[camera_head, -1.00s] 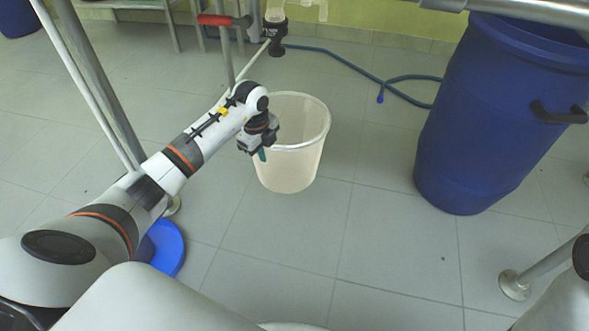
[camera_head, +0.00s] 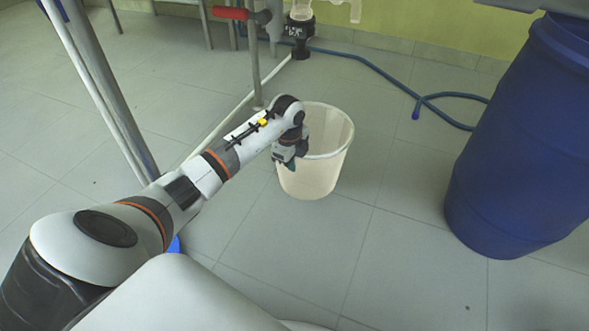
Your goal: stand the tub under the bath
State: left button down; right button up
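The tub (camera_head: 318,172), a pale cream bucket with a white rim, is upright in the middle of the camera_head view. My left gripper (camera_head: 287,164) is at the tub's left rim, pointing down. It seems to be at the rim wall, but the fingers are small and partly hidden, so I cannot tell whether they are closed on it. No bath is clearly visible; a black outlet fitting (camera_head: 301,38) under a glass piece shows at the top, behind the tub. My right gripper is not in view.
A large blue barrel (camera_head: 520,150) stands at the right. A blue hose (camera_head: 385,84) lies on the floor behind the tub. Metal frame legs (camera_head: 105,100) rise at the left, and a red-handled valve (camera_head: 231,13) is at the top. Tiled floor in front of the tub is clear.

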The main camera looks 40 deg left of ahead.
pick_arm(q)
notch_tip(320, 180, down, 4)
jog(key=b, duration=0.2)
jog(key=shift+r+b, duration=0.15)
jog(key=shift+b, duration=0.15)
jog(key=c, duration=2.1)
grip_release()
jog(key=shift+f, duration=0.2)
jog(key=o, duration=0.4)
